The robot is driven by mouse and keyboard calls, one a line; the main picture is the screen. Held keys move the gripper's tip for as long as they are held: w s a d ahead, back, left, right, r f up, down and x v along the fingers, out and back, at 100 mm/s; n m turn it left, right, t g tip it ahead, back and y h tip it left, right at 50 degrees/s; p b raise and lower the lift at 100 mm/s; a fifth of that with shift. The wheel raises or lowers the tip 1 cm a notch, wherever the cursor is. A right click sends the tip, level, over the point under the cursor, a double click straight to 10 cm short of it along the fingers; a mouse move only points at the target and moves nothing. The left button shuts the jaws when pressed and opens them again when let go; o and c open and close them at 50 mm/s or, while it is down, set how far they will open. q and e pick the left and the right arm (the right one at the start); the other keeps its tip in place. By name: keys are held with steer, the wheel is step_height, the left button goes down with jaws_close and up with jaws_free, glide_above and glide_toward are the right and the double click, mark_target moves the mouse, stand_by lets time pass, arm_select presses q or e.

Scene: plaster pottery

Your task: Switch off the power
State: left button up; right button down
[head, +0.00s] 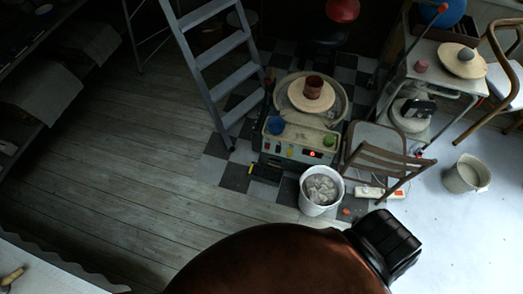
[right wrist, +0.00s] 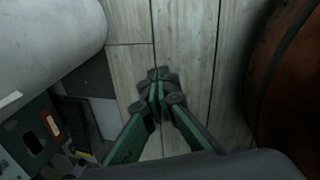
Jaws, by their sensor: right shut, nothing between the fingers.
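A pottery wheel (head: 327,110) stands on the checkered floor right of centre in the head view, with a clay-red pot (head: 314,86) on it. Its front control panel (head: 291,153) carries several small controls and a red-lit spot (head: 312,154). In the right wrist view, a grey-green panel (right wrist: 33,138) with an orange-red switch (right wrist: 50,123) shows at the lower left. My right gripper (right wrist: 160,85) is shut and empty over the floorboards, to the right of that panel and apart from it. My left gripper is not in view.
A white bucket (head: 321,190) stands before the wheel; a pale rounded surface (right wrist: 50,40) fills the wrist view's upper left. A wooden chair (head: 385,155), a power strip (head: 380,193) and another bucket (head: 466,175) are to the right. A ladder (head: 212,65) stands left. The left floor is clear.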

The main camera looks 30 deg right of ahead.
steer(key=w+r+n+t+h+b, duration=0.15)
steer(key=w+n+b, duration=0.3)
steer(key=w, duration=0.85)
steer(key=w+r+n+t+h+b, duration=0.1)
steer(key=w+n+t+h+b, duration=0.25)
steer(key=w, duration=0.85)
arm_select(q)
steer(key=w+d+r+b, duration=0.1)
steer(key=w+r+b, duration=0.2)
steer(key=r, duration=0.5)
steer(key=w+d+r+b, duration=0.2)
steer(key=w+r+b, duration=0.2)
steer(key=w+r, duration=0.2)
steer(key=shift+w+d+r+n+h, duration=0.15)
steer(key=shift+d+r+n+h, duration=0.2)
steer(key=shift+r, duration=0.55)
arm_select(e)
steer(key=w+r+n+t+h, duration=0.2)
steer(key=w+r+n, duration=0.5)
steer(key=w+r, duration=0.6)
steer(key=shift+w+d+r+n+h, duration=0.15)
steer(key=shift+w+d+n+h, duration=0.2)
steer(key=shift+w+h, duration=0.65)
steer(key=shift+w+a, duration=0.1)
